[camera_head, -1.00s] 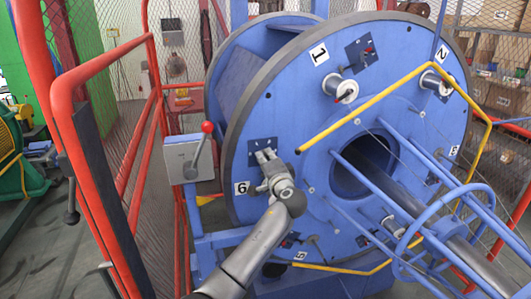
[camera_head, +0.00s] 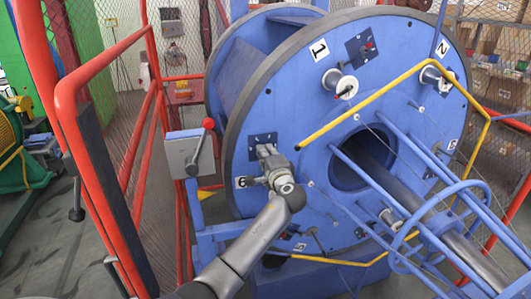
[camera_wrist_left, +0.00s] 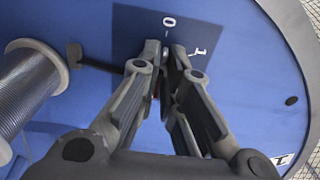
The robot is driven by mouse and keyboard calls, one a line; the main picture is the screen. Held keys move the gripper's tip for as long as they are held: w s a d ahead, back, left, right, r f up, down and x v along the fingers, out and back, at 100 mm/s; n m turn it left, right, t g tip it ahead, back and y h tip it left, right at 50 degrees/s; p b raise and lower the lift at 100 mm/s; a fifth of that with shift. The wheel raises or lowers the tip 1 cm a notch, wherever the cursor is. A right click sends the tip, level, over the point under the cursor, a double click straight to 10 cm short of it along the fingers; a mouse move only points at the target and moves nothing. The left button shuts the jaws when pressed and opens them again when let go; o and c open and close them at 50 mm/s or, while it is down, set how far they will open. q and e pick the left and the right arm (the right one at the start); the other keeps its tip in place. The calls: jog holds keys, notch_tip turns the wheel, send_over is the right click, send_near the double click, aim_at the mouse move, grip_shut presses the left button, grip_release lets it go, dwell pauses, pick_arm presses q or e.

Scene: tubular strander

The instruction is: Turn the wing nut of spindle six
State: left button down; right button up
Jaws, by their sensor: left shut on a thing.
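The label 6 (camera_head: 241,183) marks spindle six on the left of the blue drum face. Its dark square plate (camera_head: 262,137) also shows in the left wrist view (camera_wrist_left: 130,22), with white marks 0 and 1. My left gripper (camera_head: 265,152) is at this plate, its arm coming up from below. In the left wrist view the fingers of my left gripper (camera_wrist_left: 166,58) nearly meet at the tips, in front of the plate. The wing nut is hidden between the fingers, so its angle cannot be read. My right gripper is not in view.
A grey box with a red-knobbed lever (camera_head: 208,124) stands just left of the drum. Red railings (camera_head: 75,95) run along the left. A yellow bent bar (camera_head: 380,93) and blue rods cross in front of the drum. A wire spool (camera_wrist_left: 28,88) is beside my left gripper.

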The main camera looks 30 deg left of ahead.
pick_arm(q)
jog(key=c, duration=1.6)
grip_release()
jog(key=shift+d, duration=0.1)
jog(key=v, duration=1.2)
